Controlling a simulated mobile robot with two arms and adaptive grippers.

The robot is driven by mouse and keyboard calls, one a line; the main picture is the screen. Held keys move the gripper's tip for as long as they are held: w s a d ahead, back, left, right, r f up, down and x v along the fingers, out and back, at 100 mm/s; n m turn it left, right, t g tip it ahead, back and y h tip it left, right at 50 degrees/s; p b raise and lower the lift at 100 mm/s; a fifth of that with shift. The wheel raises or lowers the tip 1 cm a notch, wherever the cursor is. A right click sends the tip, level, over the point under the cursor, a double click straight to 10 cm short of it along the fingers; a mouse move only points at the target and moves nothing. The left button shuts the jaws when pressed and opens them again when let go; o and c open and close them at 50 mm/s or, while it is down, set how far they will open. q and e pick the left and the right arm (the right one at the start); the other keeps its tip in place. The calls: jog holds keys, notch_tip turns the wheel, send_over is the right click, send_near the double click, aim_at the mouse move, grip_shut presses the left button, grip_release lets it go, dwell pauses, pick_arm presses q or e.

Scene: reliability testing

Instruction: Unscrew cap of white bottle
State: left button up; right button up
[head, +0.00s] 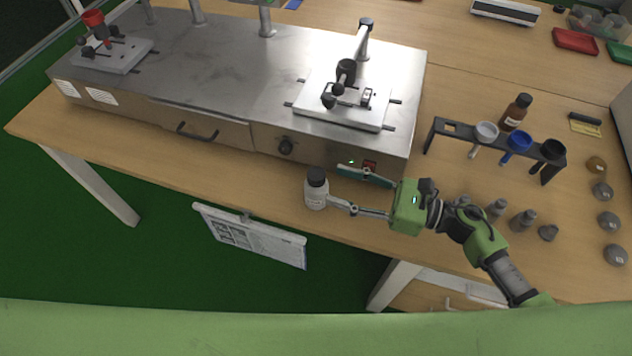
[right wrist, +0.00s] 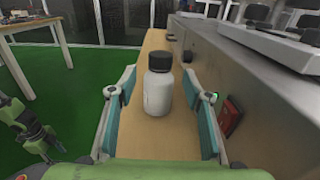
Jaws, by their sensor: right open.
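A white bottle (head: 316,195) with a black cap (head: 316,176) stands upright on the wooden table, near its front edge and in front of the steel machine. In the right wrist view the bottle (right wrist: 158,93) with its cap (right wrist: 160,61) stands between and beyond the fingers. My right gripper (head: 338,188) is open and comes from the right. Its fingers (right wrist: 161,115) are spread wide with gaps on both sides of the bottle. My left gripper does not show clearly in the head view; a green arm part of mine is at the left of the right wrist view.
The steel machine (head: 230,60) stands close behind the bottle. A dark rack (head: 495,142) with funnels and a brown bottle (head: 515,112) stand at the right. Several grey weights lie right of my arm. Table left of the bottle is clear.

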aim_at(325, 181)
jog(key=shift+p+x, duration=0.8)
jog(key=shift+x, duration=2.35)
jog(key=shift+d, duration=0.1)
grip_shut()
